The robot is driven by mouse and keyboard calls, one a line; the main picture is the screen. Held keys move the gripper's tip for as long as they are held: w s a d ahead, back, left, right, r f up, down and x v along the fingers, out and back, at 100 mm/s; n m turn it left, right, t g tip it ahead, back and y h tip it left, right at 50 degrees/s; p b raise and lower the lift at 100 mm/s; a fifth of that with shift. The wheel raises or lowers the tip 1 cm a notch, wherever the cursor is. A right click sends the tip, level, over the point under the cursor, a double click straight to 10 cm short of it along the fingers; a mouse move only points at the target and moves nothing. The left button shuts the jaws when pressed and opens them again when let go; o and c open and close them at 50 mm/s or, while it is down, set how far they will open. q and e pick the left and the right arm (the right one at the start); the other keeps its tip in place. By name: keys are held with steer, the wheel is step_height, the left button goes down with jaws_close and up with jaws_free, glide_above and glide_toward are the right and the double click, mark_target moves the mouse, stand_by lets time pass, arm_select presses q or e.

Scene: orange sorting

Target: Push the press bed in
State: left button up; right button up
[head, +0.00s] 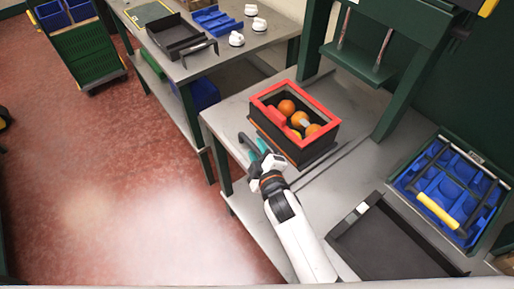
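A black box with a red rim (325,118) holds several oranges and sits on the bench in front of the green press (385,75). A dark base (303,163) shows under the box, with rail-like lines on the bench beside it; I cannot tell clearly which part is the press bed. My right gripper (253,141) is at the near left side of the box, low by its front wall. Its dark finger and teal pads look spread, with nothing between them. I cannot tell whether it touches the box or base. My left gripper is not in view.
Another table (262,42) at the back holds a black tray, blue parts and white round items. Red floor is open on the left.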

steer(key=shift+w+a, duration=0.1)
steer(key=shift+w, duration=0.25)
steer(key=shift+c, duration=0.6)
jaws_close()
